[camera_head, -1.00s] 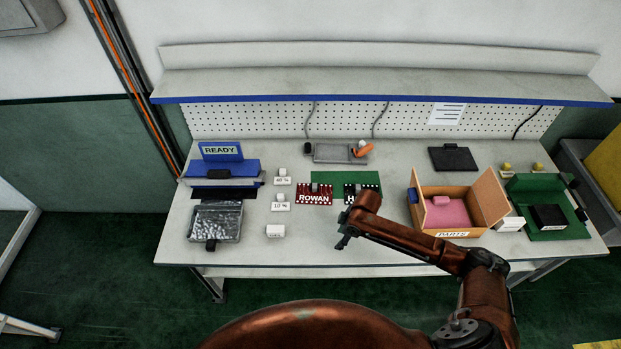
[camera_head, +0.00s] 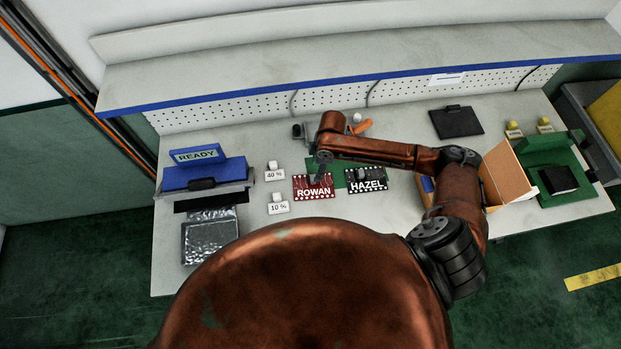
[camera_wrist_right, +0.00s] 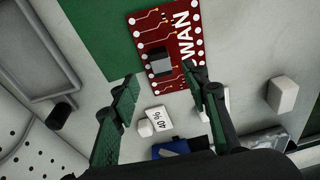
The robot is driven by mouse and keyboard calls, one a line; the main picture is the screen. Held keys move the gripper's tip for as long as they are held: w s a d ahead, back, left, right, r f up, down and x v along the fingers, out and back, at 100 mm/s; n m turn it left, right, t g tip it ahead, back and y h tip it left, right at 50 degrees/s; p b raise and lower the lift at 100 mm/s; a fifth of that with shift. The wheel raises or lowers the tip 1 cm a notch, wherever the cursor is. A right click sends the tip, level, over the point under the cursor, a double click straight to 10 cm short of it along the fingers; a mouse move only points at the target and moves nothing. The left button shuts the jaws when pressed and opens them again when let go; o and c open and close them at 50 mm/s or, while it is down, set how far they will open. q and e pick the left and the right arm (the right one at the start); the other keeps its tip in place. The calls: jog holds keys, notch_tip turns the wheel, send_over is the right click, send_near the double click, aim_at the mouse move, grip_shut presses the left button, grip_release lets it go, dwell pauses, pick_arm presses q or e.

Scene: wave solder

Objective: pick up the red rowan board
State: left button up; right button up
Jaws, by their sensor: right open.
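The red rowan board (camera_head: 313,191) lies flat on the bench, left of the black hazel board (camera_head: 366,182). In the right wrist view the red board (camera_wrist_right: 184,40) is ahead of my right gripper (camera_wrist_right: 160,86), its dark block facing the fingertips. The gripper is open and empty; its right fingertip overlaps the near edge of the board in the picture, and I cannot tell whether they touch. In the head view my right gripper (camera_head: 320,167) hangs just above the top of the red board, partly hidden by its wrist. My left gripper is not in view.
A 40 % label block (camera_head: 274,173) and a 10 % label block (camera_head: 278,205) stand left of the board. A green mat (camera_head: 340,170) lies behind it. A blue READY fixture (camera_head: 204,172) is further left, a parts box (camera_head: 508,172) to the right.

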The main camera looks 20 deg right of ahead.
aim_at(313, 178)
jog(key=shift+a+f, duration=0.1)
jog(key=shift+f, duration=0.45)
jog(key=f, duration=0.2)
jog(key=a+f, duration=0.1)
jog(key=f, duration=0.1)
jog(key=shift+w+f+p, duration=0.15)
jog(key=shift+w+p, duration=0.05)
jog(key=shift+p, duration=0.15)
jog(key=shift+f, duration=0.5)
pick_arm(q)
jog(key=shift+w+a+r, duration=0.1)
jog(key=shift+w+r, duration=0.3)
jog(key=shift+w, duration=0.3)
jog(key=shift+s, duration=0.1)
pick_arm(e)
jog(key=shift+c, duration=0.7)
jog(key=c, duration=0.3)
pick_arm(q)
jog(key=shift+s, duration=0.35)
pick_arm(e)
grip_shut()
